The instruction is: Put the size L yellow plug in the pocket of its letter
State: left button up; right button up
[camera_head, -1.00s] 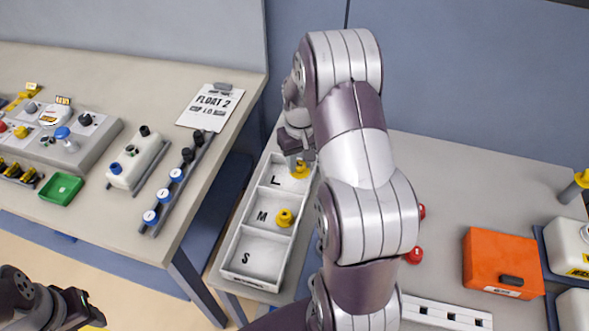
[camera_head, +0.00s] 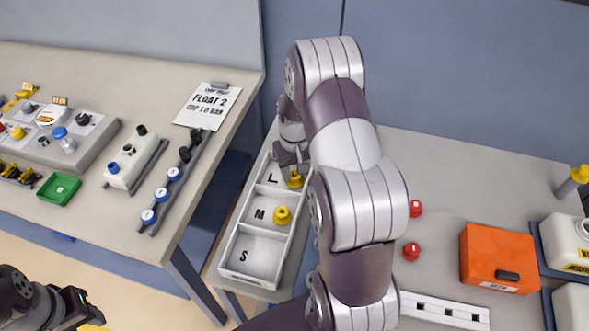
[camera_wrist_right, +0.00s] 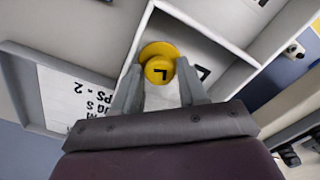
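The size L yellow plug (camera_head: 295,181) is low in the L pocket of the white tray (camera_head: 248,281). In the right wrist view its L-marked knob (camera_wrist_right: 160,70) lies between my right fingertips, off to one side of the pocket. My right gripper (camera_head: 291,168) points down over this pocket and looks shut on the plug. Whether the plug touches the floor is hard to tell. Another yellow plug (camera_head: 282,215) sits in the M pocket. The S pocket (camera_head: 256,258) is empty. My left gripper (camera_head: 82,304) is at the lower left, its finger gap unclear.
My right arm hides part of the table right of the tray. Red plugs (camera_head: 411,252), an orange box (camera_head: 499,258) and a white perforated strip (camera_head: 445,311) stand there. A left bench holds a green tray (camera_head: 58,188) and a FLOAT 2 sheet (camera_head: 207,106).

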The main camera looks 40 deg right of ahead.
aim_at(293, 175)
notch_tip(293, 175, up, 12)
jog(key=s+a+f+n, duration=0.1)
jog(key=s+a, duration=0.5)
jog(key=a, duration=0.2)
jog(key=s+a+f+n+t, duration=0.1)
jog(key=s+a+n, duration=0.1)
jog(key=s+a, duration=0.3)
jog(key=a, duration=0.3)
jog(key=shift+s+a+f+b, duration=0.2)
jog(key=shift+s+a+b, duration=0.05)
jog(key=shift+s+b, duration=0.15)
jog(key=shift+s, duration=0.1)
